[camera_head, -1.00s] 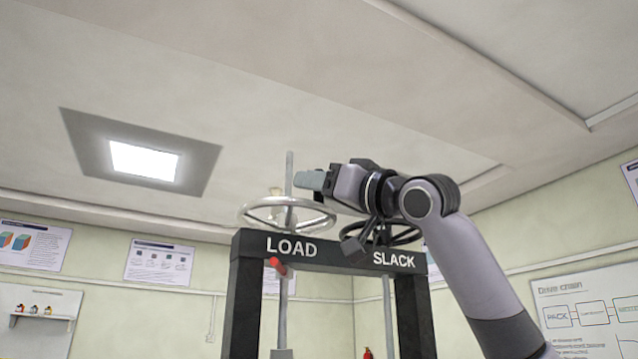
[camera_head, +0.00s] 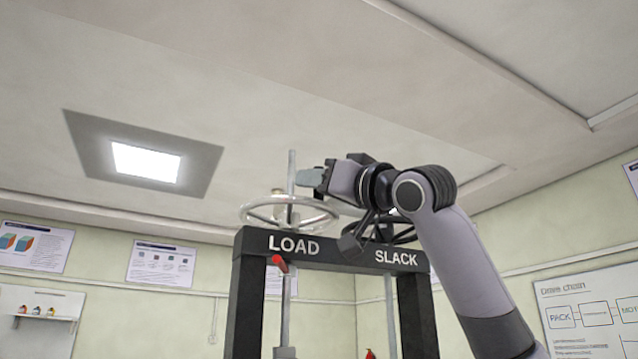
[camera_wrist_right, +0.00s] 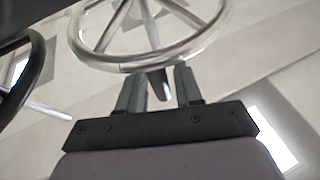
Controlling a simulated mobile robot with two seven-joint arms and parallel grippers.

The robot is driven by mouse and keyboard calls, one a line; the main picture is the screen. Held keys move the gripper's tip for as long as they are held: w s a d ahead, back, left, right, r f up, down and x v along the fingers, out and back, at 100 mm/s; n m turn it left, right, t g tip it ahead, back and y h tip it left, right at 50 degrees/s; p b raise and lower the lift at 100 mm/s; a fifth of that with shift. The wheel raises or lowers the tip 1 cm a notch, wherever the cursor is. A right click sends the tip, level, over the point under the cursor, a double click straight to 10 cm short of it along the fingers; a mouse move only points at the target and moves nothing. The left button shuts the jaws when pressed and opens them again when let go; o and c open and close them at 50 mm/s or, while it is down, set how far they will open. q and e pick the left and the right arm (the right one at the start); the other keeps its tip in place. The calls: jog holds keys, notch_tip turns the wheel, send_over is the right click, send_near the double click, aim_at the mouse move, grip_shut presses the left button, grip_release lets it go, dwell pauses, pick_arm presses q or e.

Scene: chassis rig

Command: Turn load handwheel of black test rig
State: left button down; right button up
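The black test rig (camera_head: 330,251) stands in the middle of the head view, marked LOAD and SLACK on its top beam. The pale metal load handwheel (camera_head: 262,226) lies roughly flat above the LOAD label, around an upright rod (camera_head: 291,175). My right gripper (camera_head: 310,178) is above the right side of this wheel. In the right wrist view its two fingers (camera_wrist_right: 158,90) are apart, close to the wheel's rim (camera_wrist_right: 125,62). A grey piece (camera_wrist_right: 160,84) shows between them; I cannot tell whether they touch it. My left gripper is out of view.
The dark slack handwheel (camera_head: 400,236) is to the right, partly behind my right arm; a dark rim also shows in the wrist view (camera_wrist_right: 33,75). A red-ended piece (camera_head: 279,263) sticks out below the LOAD label. Walls with posters are behind.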

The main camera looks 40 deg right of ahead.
jog(key=shift+s+f, duration=0.1)
jog(key=shift+s+f+b, duration=0.2)
jog(key=shift+s+b, duration=0.05)
jog(key=shift+b, duration=0.1)
jog(key=b+v, duration=0.2)
jog(key=v, duration=0.4)
jog(key=shift+s, duration=0.2)
dwell(0.3)
